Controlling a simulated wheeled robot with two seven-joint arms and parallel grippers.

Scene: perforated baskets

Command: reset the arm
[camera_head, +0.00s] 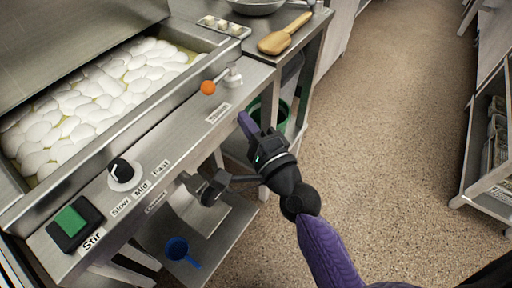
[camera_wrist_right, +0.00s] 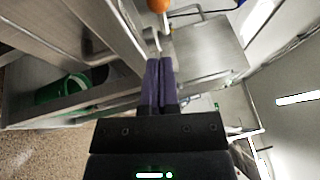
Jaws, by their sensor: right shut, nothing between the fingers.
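My right gripper (camera_head: 243,119) is in front of the steel cooker's front edge, at the right end near the orange ball knob (camera_head: 208,87). In the right wrist view its two purple fingers (camera_wrist_right: 158,84) lie together, shut with nothing between them. The orange knob (camera_wrist_right: 158,5) shows at the top of that view, beyond the fingertips and apart from them. My right arm reaches up from the bottom right of the head view, with a purple forearm and black wrist. My left gripper is not in view.
The cooker holds many white oval pieces (camera_head: 100,90). Its front panel has a black dial (camera_head: 122,172) and a green switch (camera_head: 70,222). A wooden paddle (camera_head: 284,36) lies on the counter behind. A blue scoop (camera_head: 180,250) sits below. Open floor (camera_head: 390,130) lies right, before a shelf rack (camera_head: 490,150).

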